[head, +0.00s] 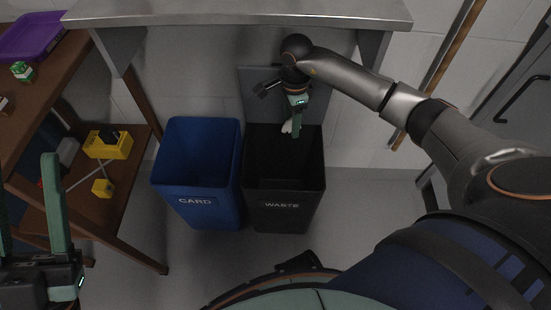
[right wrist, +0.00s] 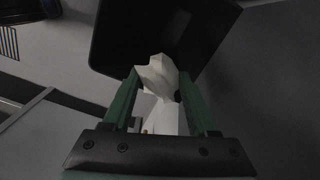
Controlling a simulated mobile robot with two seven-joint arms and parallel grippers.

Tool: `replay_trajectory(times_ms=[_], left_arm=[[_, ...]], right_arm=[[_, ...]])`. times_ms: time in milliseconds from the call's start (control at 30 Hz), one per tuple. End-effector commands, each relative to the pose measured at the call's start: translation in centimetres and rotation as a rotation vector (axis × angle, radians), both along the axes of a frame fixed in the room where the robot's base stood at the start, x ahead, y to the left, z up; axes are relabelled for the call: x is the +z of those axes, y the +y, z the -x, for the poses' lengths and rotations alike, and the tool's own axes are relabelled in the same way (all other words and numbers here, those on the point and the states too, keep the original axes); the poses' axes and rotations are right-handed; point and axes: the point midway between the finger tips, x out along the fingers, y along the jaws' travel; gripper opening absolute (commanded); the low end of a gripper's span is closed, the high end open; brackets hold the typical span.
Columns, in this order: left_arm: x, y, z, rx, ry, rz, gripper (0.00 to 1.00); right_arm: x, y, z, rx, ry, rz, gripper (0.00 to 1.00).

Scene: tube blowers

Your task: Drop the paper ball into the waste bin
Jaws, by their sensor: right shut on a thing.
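My right gripper (head: 293,126) points down at the back part of the waste bin's opening. It is shut on a crumpled white paper ball (head: 287,127). The right wrist view shows the paper ball (right wrist: 159,76) between the two green fingers, with the dark bin (right wrist: 105,45) beyond it. The waste bin (head: 284,218) is black, upright and labelled WASTE. How deep the fingers are relative to its rim is hard to tell. My left gripper (head: 28,190) is at the lower left, its fingers apart, with nothing seen between them.
A blue bin (head: 197,212) labelled CARD stands directly left of the waste bin. A grey metal counter (head: 240,14) overhangs behind. A brown shelf unit (head: 115,205) at left holds a yellow bin (head: 108,150) and a purple tray (head: 35,40). The floor in front is clear.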

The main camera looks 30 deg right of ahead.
Motion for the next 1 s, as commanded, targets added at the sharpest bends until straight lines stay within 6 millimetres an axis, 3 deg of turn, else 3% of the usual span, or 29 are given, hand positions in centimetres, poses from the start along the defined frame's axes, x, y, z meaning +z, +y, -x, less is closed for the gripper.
replay_trajectory(times_ms=[267, 600, 967, 1000], left_arm=[[-1.6, -0.1, 0.0, -0.01, 0.009, 0.006, 0.5], [-5.1, -0.5, -0.2, -0.006, 0.021, -0.015, 0.5], [-5.4, -0.6, -0.2, -0.001, 0.023, -0.024, 0.5], [-5.4, -0.6, -0.2, -0.001, 0.023, -0.024, 0.5]], right_arm=[[-1.8, -0.1, 0.0, -0.003, 0.001, 0.0, 0.07], [-5.7, 0.0, 0.1, -0.001, 0.001, 0.0, 0.07], [-6.0, 0.0, 0.0, -0.001, 0.0, 0.0, 0.07], [-6.0, 0.0, 0.0, -0.001, 0.0, 0.0, 0.62]])
